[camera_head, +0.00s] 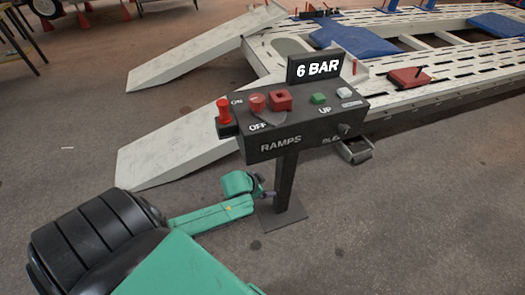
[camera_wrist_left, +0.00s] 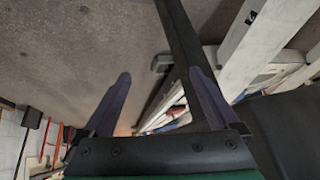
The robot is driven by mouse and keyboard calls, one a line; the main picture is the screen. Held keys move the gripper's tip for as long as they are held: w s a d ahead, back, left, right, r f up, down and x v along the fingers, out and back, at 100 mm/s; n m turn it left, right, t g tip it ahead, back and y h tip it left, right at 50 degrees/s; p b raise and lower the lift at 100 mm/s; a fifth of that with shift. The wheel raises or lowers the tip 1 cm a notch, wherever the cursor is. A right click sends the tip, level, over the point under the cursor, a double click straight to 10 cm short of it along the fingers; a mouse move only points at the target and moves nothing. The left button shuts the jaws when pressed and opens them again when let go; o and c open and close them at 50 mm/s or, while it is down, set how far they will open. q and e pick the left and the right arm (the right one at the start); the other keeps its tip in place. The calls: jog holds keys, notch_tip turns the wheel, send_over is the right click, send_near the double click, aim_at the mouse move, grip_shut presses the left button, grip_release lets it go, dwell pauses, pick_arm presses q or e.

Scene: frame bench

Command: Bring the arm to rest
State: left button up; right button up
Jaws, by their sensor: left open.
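My left arm comes in from the lower left in the head view. Its gripper (camera_head: 266,194) is low beside the dark post (camera_head: 287,180) of the control box (camera_head: 300,125), on the post's left, and shows small. In the left wrist view the two purple-grey fingers (camera_wrist_left: 160,80) are spread apart with nothing held between them. The dark post (camera_wrist_left: 177,32) runs down past the right finger there; I cannot tell whether they touch. My right gripper is not in view.
The box carries a red knob (camera_head: 224,110), several buttons and a "6 BAR" display (camera_head: 315,68). Pale ramps (camera_head: 165,150) and a slotted white platform (camera_head: 440,75) stand behind it. The post's base plate (camera_head: 282,217) is on the floor. Floor at the front right is clear.

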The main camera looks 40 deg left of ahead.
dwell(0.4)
pick_arm(q)
jog(key=s+a+f+n+g+y, duration=0.1)
jog(key=s+a+f, duration=0.1)
jog(key=s+f, duration=0.5)
jog(key=s+a+f+g, duration=0.2)
jog(key=s+f, duration=0.2)
jog(key=f, duration=0.5)
jog(key=s+d+f+g, duration=0.1)
jog(key=s+d+f, duration=0.1)
jog(key=s, duration=0.5)
jog(key=s+d+f+g, duration=0.1)
jog(key=s+d+f, duration=0.1)
jog(key=s+f, duration=0.3)
jog(key=s+d+f+g, duration=0.1)
jog(key=s+f, duration=0.3)
jog(key=s, duration=0.6)
jog(key=shift+d+f+h, duration=0.2)
jog(key=shift+d+h, duration=0.1)
jog(key=shift+d, duration=0.1)
